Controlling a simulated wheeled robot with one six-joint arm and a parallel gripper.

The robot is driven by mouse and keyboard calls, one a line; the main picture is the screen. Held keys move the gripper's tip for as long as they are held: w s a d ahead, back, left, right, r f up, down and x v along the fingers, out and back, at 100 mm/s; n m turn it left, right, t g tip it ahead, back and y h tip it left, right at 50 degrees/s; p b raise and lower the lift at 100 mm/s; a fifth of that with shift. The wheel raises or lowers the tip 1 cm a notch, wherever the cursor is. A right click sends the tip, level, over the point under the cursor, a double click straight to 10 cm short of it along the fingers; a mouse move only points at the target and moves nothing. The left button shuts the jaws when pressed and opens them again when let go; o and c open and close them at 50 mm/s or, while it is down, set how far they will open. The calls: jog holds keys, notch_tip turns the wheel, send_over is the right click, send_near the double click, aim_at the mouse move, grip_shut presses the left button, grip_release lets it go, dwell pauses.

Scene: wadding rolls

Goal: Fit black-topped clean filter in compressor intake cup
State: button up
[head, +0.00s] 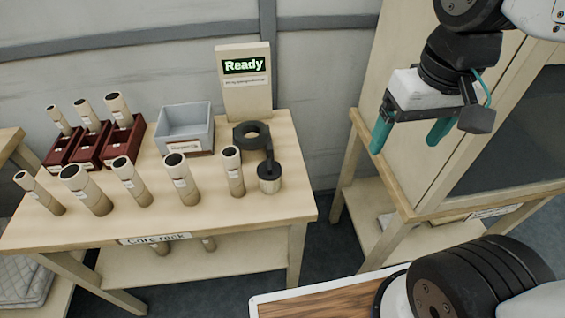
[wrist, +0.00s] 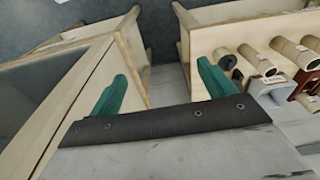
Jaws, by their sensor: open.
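My gripper (head: 410,134) is open and empty, raised at the upper right in front of a cabinet. Its teal fingers stand wide apart in the wrist view (wrist: 162,84). I cannot clearly identify a clean filter or a compressor intake cup. Several pale tubes with dark open ends stand in a front row, such as one tube (head: 235,178) left of the cylinder. My gripper is well apart from all of these.
The table (head: 290,205) carries a "Core rack" label. Three dark red trays (head: 90,155) hold tubes, beside a grey bin (head: 185,148). A "Ready" sign panel (head: 246,100) stands behind. The cabinet (head: 400,165) is at right. Floor (head: 325,225) shows between table and cabinet.

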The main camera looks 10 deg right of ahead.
jog(key=w+a+f, duration=0.4)
jog(key=w+a, duration=0.2)
jog(key=w, duration=0.3)
jog(key=g, duration=0.1)
send_over(269, 164)
jog(key=f, duration=0.6)
jog(key=d+f, duration=0.1)
jog(key=f, duration=0.2)
jog(key=shift+w+f, duration=0.1)
jog(key=shift+f, duration=0.1)
jog(key=f, duration=0.5)
jog(key=a+f, duration=0.1)
jog(key=f, duration=0.2)
jog(key=c, duration=1.2)
jog(key=shift+r, duration=0.1)
